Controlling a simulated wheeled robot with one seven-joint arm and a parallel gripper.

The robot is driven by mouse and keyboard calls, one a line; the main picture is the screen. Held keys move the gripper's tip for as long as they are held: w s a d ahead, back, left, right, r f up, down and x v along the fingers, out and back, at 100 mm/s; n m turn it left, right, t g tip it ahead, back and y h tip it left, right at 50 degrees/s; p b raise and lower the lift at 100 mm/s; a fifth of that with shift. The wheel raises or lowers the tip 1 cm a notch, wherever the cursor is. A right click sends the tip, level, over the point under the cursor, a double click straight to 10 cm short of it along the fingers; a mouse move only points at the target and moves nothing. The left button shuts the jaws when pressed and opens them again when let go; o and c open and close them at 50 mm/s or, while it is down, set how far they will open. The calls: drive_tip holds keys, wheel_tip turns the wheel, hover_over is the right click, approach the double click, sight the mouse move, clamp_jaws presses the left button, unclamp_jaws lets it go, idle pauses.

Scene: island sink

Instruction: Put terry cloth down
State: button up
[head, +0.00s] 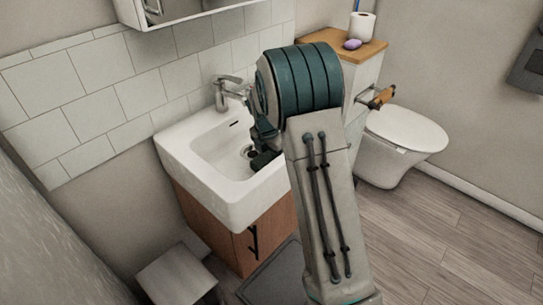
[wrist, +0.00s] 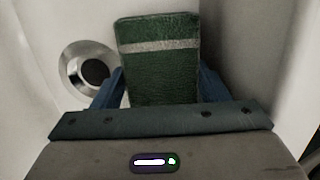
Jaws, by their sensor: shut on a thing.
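The terry cloth (wrist: 158,62) is a dark green block with a pale grey stripe across it in the wrist view. My gripper (wrist: 160,92) is shut on it, with a blue finger on each side. The cloth sticks out beyond the fingers. In the head view my gripper (head: 262,150) is over the right side of the white sink basin, partly hidden behind my arm. The cloth is hard to make out there. I cannot tell whether it touches the basin.
The white sink (head: 240,205) sits on a wooden cabinet (head: 222,232) below a tap (head: 226,92). Its drain (wrist: 88,68) lies left of the cloth. A toilet (head: 405,130) and a wooden shelf (head: 330,49) with a purple object (head: 352,44) and paper roll (head: 362,26) are to the right.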

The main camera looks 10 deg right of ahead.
sight(268, 159)
drive_tip(key=o, duration=0.8)
drive_tip(key=shift+f, duration=0.1)
wheel_tip(268, 159, up, 12)
drive_tip(key=s+a+p, duration=0.1)
drive_tip(key=s+r+m, duration=0.1)
drive_tip(key=s+m, duration=0.1)
drive_tip(key=s+r+m, duration=0.1)
drive_tip(key=s+m, duration=0.1)
drive_tip(key=s, duration=0.1)
drive_tip(key=s+r+m, duration=0.1)
drive_tip(key=s+m, duration=0.1)
drive_tip(key=shift+s+r+m, duration=0.25)
drive_tip(key=shift+s+m, duration=0.05)
drive_tip(key=s+m, duration=0.6)
drive_tip(key=s, duration=0.1)
drive_tip(key=s+m+y, duration=0.1)
drive_tip(key=s+m, duration=0.5)
drive_tip(key=s, duration=0.1)
drive_tip(key=s+f+m+t, duration=0.1)
drive_tip(key=s+m, duration=0.5)
drive_tip(key=s, duration=0.1)
drive_tip(key=shift+s+a+y, duration=0.2)
drive_tip(key=shift+a+y, duration=0.1)
